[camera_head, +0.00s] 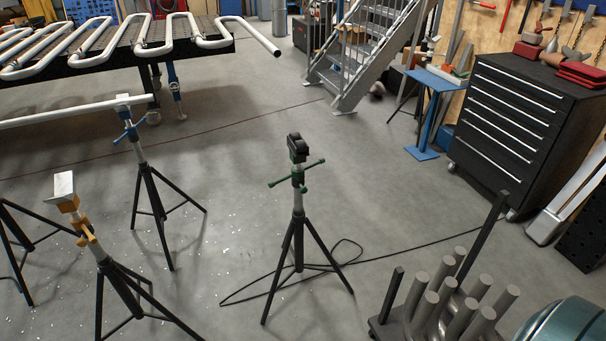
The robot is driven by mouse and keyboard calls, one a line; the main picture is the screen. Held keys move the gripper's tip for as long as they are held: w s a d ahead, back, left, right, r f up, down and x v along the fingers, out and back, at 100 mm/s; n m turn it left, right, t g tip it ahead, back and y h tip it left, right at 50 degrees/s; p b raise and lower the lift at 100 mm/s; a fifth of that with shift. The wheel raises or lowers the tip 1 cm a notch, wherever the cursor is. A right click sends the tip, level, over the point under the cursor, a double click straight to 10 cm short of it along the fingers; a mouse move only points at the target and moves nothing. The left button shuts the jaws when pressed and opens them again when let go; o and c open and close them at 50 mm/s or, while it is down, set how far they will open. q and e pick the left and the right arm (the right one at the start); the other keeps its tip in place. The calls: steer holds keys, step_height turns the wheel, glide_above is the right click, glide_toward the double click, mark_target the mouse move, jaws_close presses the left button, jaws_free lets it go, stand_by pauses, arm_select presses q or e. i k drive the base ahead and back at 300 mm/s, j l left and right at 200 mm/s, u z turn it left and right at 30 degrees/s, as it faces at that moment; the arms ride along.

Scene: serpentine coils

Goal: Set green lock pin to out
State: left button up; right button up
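The green lock pin (297,176) sits on the collar of a black tripod stand (298,240) in the middle of the floor. Thin green bars with round ends stick out from the collar to both sides, one up to the right and one down to the left. Which of them is the pin itself, and whether it is in or out, is too small to tell. A black head (297,148) tops the stand's pale post. Neither of my grippers shows in the head view.
A blue-collared stand (130,135) holding a pale pipe and a yellow-collared stand (90,238) are on the left. A black cable (330,268) lies around the green stand's feet. A cart of grey bars (450,310) is front right, a drawer cabinet (520,125) behind. Floor beyond the green stand is clear.

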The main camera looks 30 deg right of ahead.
mark_target(303, 189)
steer(key=i+l+z, duration=0.15)
steer(key=i+l, duration=0.25)
steer(key=i, duration=0.15)
steer(key=i+l+z, duration=0.2)
steer(key=i+l, duration=0.15)
steer(key=i, duration=0.2)
